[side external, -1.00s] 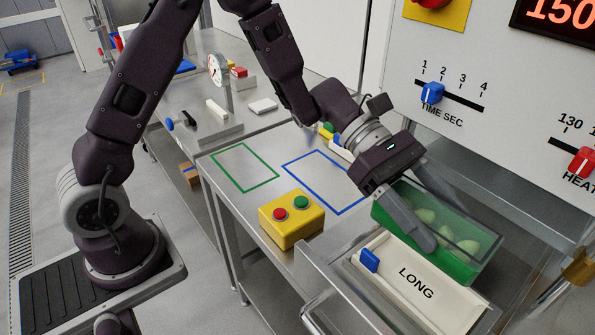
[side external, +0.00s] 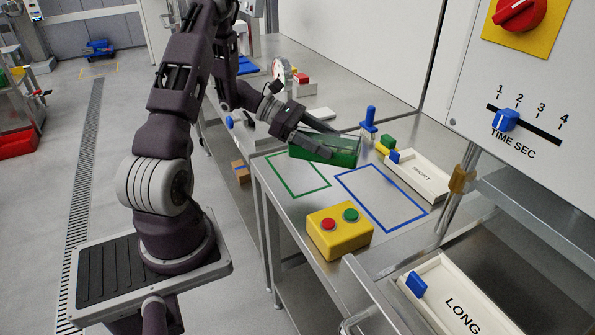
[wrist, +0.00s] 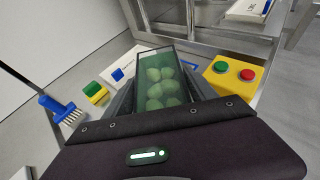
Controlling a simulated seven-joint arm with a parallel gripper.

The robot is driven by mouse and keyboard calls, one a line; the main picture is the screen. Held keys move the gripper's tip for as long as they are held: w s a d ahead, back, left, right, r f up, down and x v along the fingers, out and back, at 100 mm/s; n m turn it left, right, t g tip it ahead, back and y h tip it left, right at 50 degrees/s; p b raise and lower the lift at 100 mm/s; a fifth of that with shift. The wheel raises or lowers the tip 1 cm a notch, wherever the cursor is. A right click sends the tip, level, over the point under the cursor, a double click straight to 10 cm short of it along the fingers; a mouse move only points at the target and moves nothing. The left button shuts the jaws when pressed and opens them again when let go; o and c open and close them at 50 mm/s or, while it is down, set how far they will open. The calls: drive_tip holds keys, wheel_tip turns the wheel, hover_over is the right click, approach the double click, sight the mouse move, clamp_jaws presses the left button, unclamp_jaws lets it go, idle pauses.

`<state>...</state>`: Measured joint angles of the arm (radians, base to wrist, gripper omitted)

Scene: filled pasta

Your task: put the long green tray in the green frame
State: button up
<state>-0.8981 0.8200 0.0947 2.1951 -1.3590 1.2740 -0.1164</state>
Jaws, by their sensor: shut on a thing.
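The long green tray (side external: 330,150) is see-through green, with several pale round pasta pieces inside, seen in the wrist view (wrist: 162,80). My gripper (side external: 318,138) is shut on it and holds it above the steel table, near the far ends of the two outlines. The green frame (side external: 284,191) is a flat green outline on the table at the left, with bare metal inside it. The tray's near side looks to be over the table behind the green frame; its exact height cannot be told. The gripper hides part of the tray.
A blue frame (side external: 407,227) lies right of the green one. A yellow button box (side external: 340,240) stands in front. A white SHORT holder (side external: 420,178), a blue-handled brush (side external: 369,122) and green and yellow blocks (side external: 387,143) are at the right. A LONG holder (side external: 450,300) is nearest.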

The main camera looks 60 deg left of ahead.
wheel_tip(320, 180, down, 10)
drive_tip(key=shift+a, duration=0.15)
drive_tip(key=o, duration=1.6)
drive_tip(key=shift+f, duration=0.1)
drive_tip(key=shift+o, duration=0.2)
